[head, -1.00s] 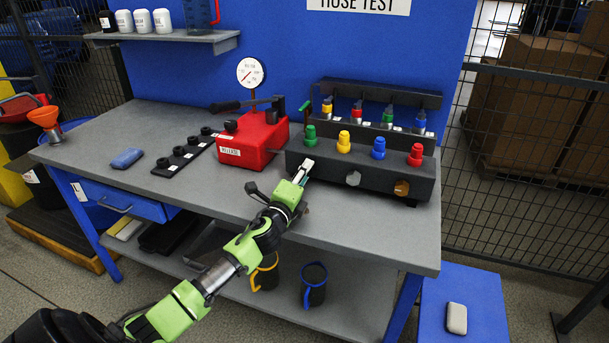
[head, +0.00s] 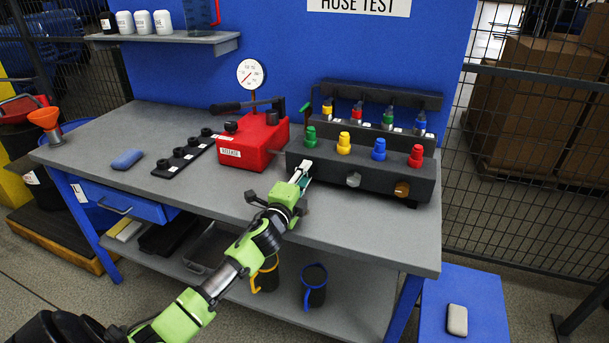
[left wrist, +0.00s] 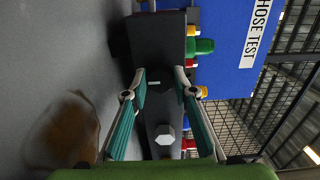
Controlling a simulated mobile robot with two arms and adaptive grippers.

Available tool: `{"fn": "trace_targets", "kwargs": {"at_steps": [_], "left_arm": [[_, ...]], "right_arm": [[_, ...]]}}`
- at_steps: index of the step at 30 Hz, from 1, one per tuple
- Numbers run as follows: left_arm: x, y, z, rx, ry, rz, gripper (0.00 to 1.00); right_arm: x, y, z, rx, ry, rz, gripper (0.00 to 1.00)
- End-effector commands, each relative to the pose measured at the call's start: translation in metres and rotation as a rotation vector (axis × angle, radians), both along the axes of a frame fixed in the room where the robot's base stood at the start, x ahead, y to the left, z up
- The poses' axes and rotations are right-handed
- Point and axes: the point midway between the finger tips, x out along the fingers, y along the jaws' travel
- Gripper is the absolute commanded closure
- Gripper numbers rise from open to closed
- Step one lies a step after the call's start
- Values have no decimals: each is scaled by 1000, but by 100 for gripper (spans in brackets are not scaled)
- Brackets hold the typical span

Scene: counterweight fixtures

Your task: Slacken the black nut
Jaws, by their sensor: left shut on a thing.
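A black fitting block (head: 378,177) stands at the back right of the bench, with green, yellow, blue and red caps on top. My left gripper (head: 303,171) reaches its front face at the left end, below the green cap (head: 310,137). In the left wrist view, its fingers (left wrist: 161,76) are closed around the black nut (left wrist: 160,84), which is dark against the block and hard to make out. To its right are a silver hex nut (head: 353,179) and a brass nut (head: 401,189). The silver nut also shows in the left wrist view (left wrist: 164,134). My right gripper is out of view.
A red hand pump (head: 252,145) with a gauge (head: 250,73) stands left of the block. A black strip with several knobs (head: 185,156) and a blue block (head: 127,159) lie further left. The bench front (head: 215,196) is clear.

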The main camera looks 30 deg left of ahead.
Motion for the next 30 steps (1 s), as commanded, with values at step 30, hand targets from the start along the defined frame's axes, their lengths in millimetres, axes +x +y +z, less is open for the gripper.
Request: {"fn": "trace_targets", "kwargs": {"at_steps": [30], "left_arm": [[-89,-21,-2,0,3,0,58]], "right_arm": [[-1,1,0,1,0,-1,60]]}}
